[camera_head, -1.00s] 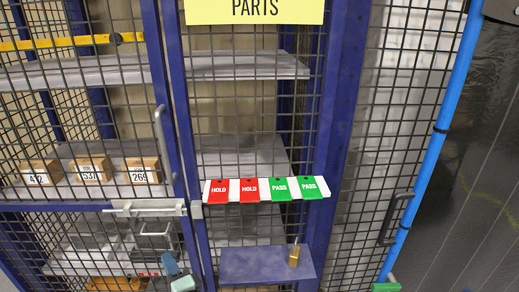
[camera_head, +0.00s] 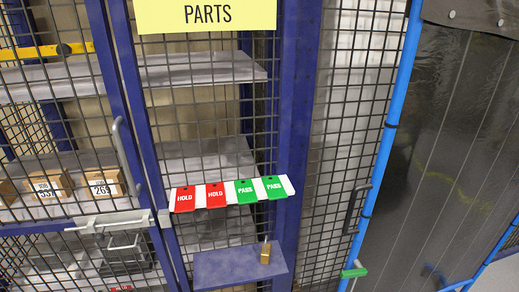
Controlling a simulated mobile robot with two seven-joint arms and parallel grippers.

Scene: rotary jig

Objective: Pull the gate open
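A dark blue framed mesh door stands at the left, with a grey vertical bar handle (camera_head: 127,155) on its right edge. A light grey sliding bolt (camera_head: 108,222) sits below the handle and reaches to the door frame. At the right, another mesh panel (camera_head: 345,120) stands beside a bright blue pole (camera_head: 392,125). A dark handle (camera_head: 355,207) is on that panel, and a green piece (camera_head: 354,272) is low on the pole. I cannot tell which of the two is the gate. Neither of my grippers is in view.
A yellow PARTS sign (camera_head: 206,15) hangs above a white strip (camera_head: 288,184) with red HOLD and green PASS tags. A brass padlock (camera_head: 265,253) is at a blue shelf (camera_head: 225,268). Numbered boxes (camera_head: 103,184) stand behind the left mesh. A dark translucent curtain (camera_head: 455,130) hangs right.

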